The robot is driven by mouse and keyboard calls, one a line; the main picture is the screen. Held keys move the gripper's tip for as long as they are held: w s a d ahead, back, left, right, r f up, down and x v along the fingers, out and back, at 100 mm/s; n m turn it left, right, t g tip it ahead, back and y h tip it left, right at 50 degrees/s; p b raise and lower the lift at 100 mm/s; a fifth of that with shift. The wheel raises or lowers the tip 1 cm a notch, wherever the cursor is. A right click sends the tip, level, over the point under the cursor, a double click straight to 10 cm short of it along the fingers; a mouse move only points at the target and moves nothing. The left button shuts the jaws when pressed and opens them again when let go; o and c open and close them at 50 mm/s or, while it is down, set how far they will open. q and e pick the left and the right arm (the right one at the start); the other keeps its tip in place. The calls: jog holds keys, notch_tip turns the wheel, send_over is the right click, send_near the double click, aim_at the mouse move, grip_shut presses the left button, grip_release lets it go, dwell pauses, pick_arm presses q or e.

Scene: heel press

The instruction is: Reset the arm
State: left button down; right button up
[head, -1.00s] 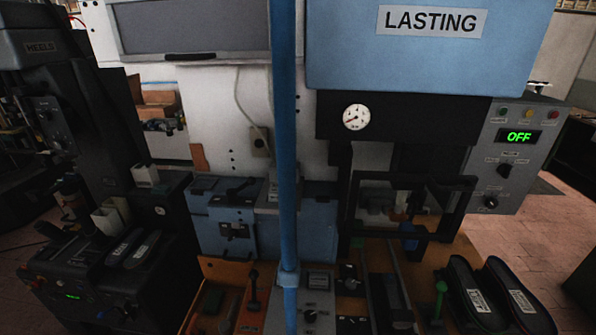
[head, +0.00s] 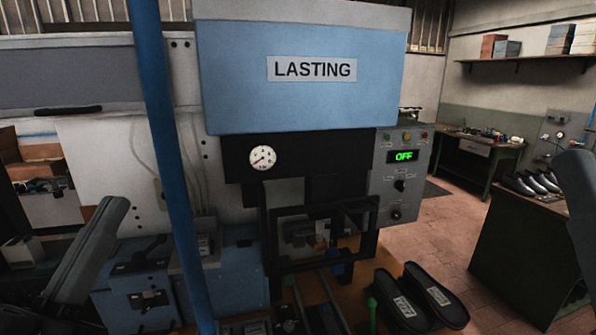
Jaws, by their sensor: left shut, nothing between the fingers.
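My left gripper (head: 108,215) reaches in from the lower left of the head view, pointing up and to the right. It is shut and empty, in front of the pale machine body and apart from the shoes. A dark grey part of my right arm (head: 580,200) shows at the right edge. Its jaws cannot be made out. The blue lasting machine (head: 300,105) stands in the middle, with a black frame below it. Its control box (head: 398,185) shows OFF in green.
Two dark shoe parts with white labels (head: 402,306) lie on the front right of the bench. A blue vertical post (head: 165,150) crosses the left side. A side table with several shoes (head: 535,205) stands at the right, with open floor (head: 435,230) before it.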

pick_arm(q)
jog(key=s+d+r+m+t, duration=0.1)
jog(key=s+d+r+t, duration=0.15)
jog(key=s+r, duration=0.35)
notch_tip(320, 180, up, 22)
jog(key=p, duration=2)
jog(key=shift+d+p, duration=0.3)
jog(key=shift+p, duration=0.05)
jog(key=c, duration=1.5)
grip_release()
jog(key=shift+c, duration=0.2)
